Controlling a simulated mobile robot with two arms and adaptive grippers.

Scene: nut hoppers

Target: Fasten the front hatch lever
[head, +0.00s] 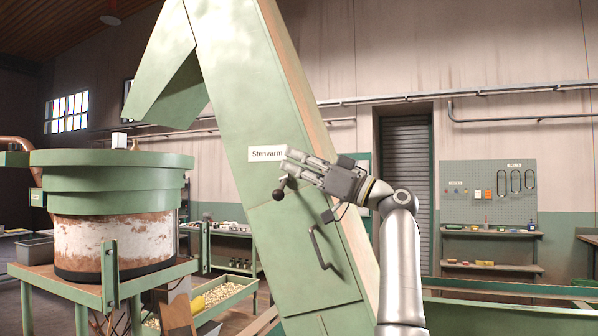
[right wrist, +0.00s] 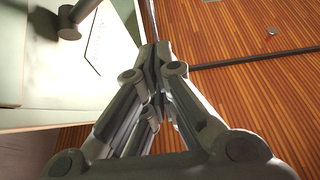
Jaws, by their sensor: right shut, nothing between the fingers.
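The green sloped chute (head: 235,110) carries a hatch (head: 300,260) low on its face, with a bent dark handle (head: 318,247). A lever with a black ball knob (head: 278,195) shows at the hatch's upper edge, just below the "Stenvarm" label (head: 266,154). My right gripper (head: 286,163) is shut and empty, its fingers pointing left, just above the knob and overlapping the label's right end. In the right wrist view its closed fingers (right wrist: 154,72) show beside the pale panel. A dark round-ended part (right wrist: 68,28) there may be the lever. My left gripper is not in view.
A green round hopper (head: 110,185) stands on a green-framed stand at the left. A tray of nuts (head: 215,297) lies low between stand and chute. A tool board (head: 488,190) and shelves are on the far wall at the right.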

